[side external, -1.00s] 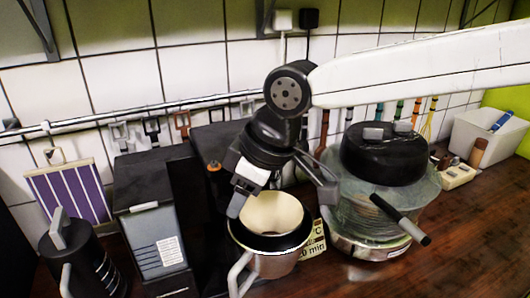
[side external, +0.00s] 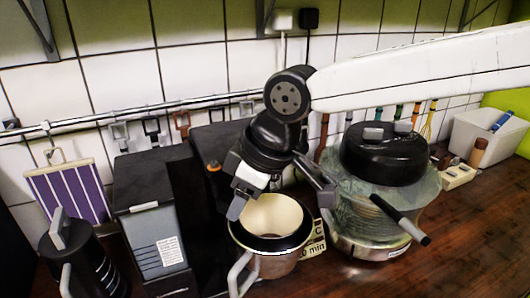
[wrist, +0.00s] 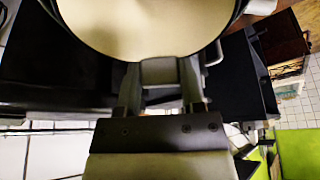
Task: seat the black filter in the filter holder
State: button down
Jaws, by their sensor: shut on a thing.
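The black filter (side external: 282,243) is a dark-rimmed cone with a cream inside, upright over a pale vessel with a handle (side external: 270,265), which looks like the filter holder. Whether the filter is fully down in it cannot be told. My gripper (side external: 240,207) is at the filter's back left rim, pointing down. In the wrist view the cream inside and dark rim (wrist: 238,12) fill the top. There my gripper (wrist: 160,75) is shut on a small part at the filter's near edge; the exact contact is partly hidden.
A grey and black box (side external: 160,245) stands left, with a black flask (side external: 90,265) beside it. A lidded clear pot (side external: 385,200) with a dark handle stands close on the right. A rail with hanging utensils runs behind. Bare counter lies at the front right.

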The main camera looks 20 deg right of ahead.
jog(key=shift+f, duration=0.4)
dwell(0.4)
jog(key=shift+c, duration=0.7)
grip_release()
jog(key=shift+f, duration=0.1)
jog(key=shift+s, duration=0.15)
jog(key=v, duration=0.8)
jog(key=shift+w, duration=0.2)
